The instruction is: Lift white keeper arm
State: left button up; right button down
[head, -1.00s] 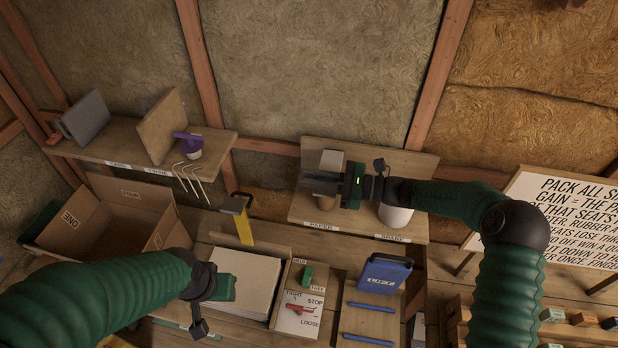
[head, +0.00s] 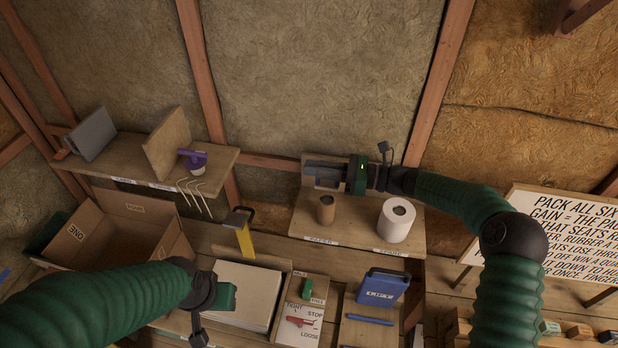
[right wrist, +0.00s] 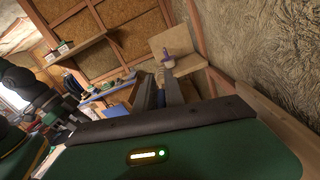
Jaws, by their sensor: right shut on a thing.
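My right gripper (head: 328,170) reaches in from the right, high at the back of the right shelf. It is shut on a pale piece (head: 325,184) against the backboard, which I take for the white keeper arm; the fingers hide most of it. In the right wrist view, the two dark fingers (right wrist: 160,92) are close together, and what lies between them is hard to make out. A brown roll (head: 326,209) stands below the gripper, and a white roll (head: 397,219) stands to its right. My left gripper (head: 225,296) is low at the left; its fingers are unclear.
The right shelf (head: 355,228) carries both rolls. The left shelf (head: 130,160) holds a grey slab (head: 92,134), a wooden board (head: 166,145) and a purple-topped item (head: 193,161). Below are an open carton (head: 125,220), a paper stack (head: 245,293) and a blue LIFT box (head: 383,287).

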pick_arm(q)
jog(key=shift+s+f, duration=0.1)
jog(key=shift+f, duration=0.1)
pick_arm(e)
jog(key=shift+w+d+r, duration=0.25)
jog(key=shift+w+r, duration=0.1)
jog(key=shift+w, duration=0.15)
jog(key=shift+w+d+r, duration=0.2)
jog(key=shift+w+r, duration=0.15)
jog(key=shift+w, duration=0.15)
jog(key=c, duration=1.6)
grip_release()
jog(key=shift+d, duration=0.1)
jog(key=shift+c, duration=0.2)
jog(key=shift+o, duration=0.8)
jog(key=shift+w+d, duration=0.1)
jog(key=shift+w+d+f, duration=0.1)
jog(key=shift+d, duration=0.15)
pick_arm(q)
jog(key=shift+w+d+r, duration=0.1)
jog(key=shift+w+d, duration=0.15)
jog(key=shift+d, duration=0.55)
jog(key=shift+a, duration=0.1)
pick_arm(e)
jog(key=shift+a, duration=0.1)
